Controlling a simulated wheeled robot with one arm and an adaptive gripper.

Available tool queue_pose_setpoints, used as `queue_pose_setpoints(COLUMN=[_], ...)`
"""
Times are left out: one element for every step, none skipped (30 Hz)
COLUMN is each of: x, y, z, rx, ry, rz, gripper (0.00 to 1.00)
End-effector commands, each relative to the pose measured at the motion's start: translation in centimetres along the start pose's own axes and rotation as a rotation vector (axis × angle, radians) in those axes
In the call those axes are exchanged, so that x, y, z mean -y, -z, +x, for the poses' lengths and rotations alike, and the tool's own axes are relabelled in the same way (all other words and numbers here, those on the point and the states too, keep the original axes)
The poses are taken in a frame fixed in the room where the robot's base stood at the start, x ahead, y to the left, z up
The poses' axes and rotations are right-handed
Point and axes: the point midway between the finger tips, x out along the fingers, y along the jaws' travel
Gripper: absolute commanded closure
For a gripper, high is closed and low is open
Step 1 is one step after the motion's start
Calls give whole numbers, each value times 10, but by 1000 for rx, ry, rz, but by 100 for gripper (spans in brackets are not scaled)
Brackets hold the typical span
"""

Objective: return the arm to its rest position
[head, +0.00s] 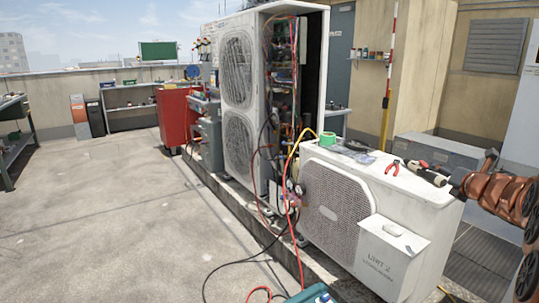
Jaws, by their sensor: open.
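My copper-brown arm (495,193) enters from the right edge in the head view, bent in several links. Its end reaches left over the top of the low white condenser unit (425,205), marked "UNIT 2". My gripper (412,167) appears there as a small dark and pale shape pointing left, open, with nothing clearly held. Its fingers are small and hard to separate from the items behind. Red-handled pliers (392,167) lie on the unit just left of it. I cannot tell the gap between gripper and unit top.
A tall condenser (237,100) stands open behind, with wires and hoses hanging from it. A yellow hose (293,150) and red and black hoses run down to the floor. A grey chest (435,155) stands behind my arm. The concrete floor (100,220) at left is clear.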

Motion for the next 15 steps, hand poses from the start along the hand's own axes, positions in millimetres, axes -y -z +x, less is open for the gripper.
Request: queue_pose_setpoints(x=[-21,-28,-37,-42,-46,-52,-58,-62,-67,-70,-74,-79,-82,-86,-90], y=[-17,-22,-29,-32,-34,-36,-37,-38,-36,-33,-31,-26,-22,-17,-9], z=[-7,-10,-16,-21,-26,-34,-40,-47,-56,-63,-72,-83,-92,-101,-115], rx=[23,39,61,76,88,106,120,133,147,158,168,183,192,201,213], ry=[37,62,97,125,153,192,216,246,283,316,343,386,417,451,497], rz=[83,139,214,273,333,413,471,531,611,671,731,811,869,928,1005], gripper=[30,30,30,30,30,30,30,30,30,30,30,30,30,30,30])
